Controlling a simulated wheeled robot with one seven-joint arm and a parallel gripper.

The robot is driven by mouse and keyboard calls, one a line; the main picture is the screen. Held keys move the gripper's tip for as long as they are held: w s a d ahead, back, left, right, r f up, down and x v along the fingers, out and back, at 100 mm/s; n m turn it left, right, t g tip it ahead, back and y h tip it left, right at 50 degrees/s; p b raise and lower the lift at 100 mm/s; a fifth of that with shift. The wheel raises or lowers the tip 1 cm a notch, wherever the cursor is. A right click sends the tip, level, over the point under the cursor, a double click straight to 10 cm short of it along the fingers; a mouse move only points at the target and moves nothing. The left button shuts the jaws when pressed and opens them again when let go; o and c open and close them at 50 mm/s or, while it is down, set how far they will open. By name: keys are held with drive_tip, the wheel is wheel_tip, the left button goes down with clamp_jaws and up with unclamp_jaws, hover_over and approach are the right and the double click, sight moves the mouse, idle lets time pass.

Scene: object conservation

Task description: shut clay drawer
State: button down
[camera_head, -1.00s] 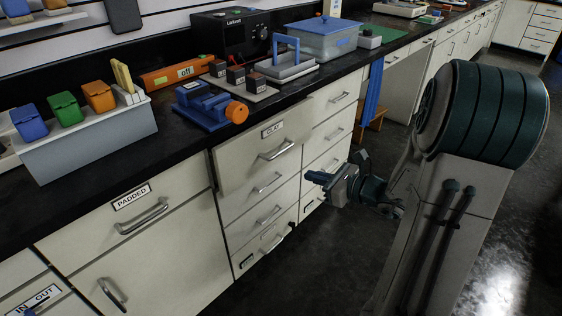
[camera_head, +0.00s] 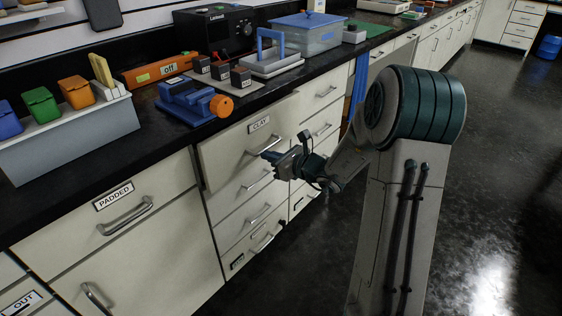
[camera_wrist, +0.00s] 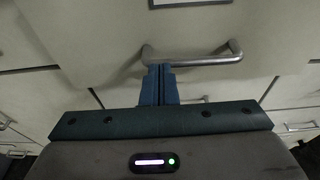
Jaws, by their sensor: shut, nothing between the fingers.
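The clay drawer (camera_head: 222,150) is the top drawer of the middle stack, with a "CLAY" label and a metal bar handle (camera_head: 265,145). Its front stands a little proud of the cabinet. My gripper (camera_head: 266,155) is shut and empty, close in front of the drawer just below the handle. In the wrist view the closed fingers (camera_wrist: 159,70) point at the drawer front (camera_wrist: 110,25), with their tips overlapping the left end of the handle (camera_wrist: 205,61). I cannot tell whether they touch it.
The "PADDED" drawer (camera_head: 170,180) is left of the clay drawer. More drawers lie below and right. A blue vise (camera_head: 185,100) with an orange knob stands on the black counter (camera_head: 150,125) above. Open dark floor (camera_head: 490,190) lies to the right.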

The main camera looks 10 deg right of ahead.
sight(250, 146)
drive_tip(key=shift+w+a, duration=0.15)
drive_tip(key=shift+w, duration=0.05)
drive_tip(key=x, duration=0.2)
drive_tip(key=r+x, duration=0.1)
drive_tip(key=x, duration=0.1)
drive_tip(key=shift+w+a+f+b, duration=0.1)
drive_tip(key=shift+w+a+b, duration=0.1)
drive_tip(key=shift+w+b, duration=0.2)
drive_tip(key=shift+r, duration=0.25)
drive_tip(key=shift+a, duration=0.1)
drive_tip(key=shift+s, duration=0.1)
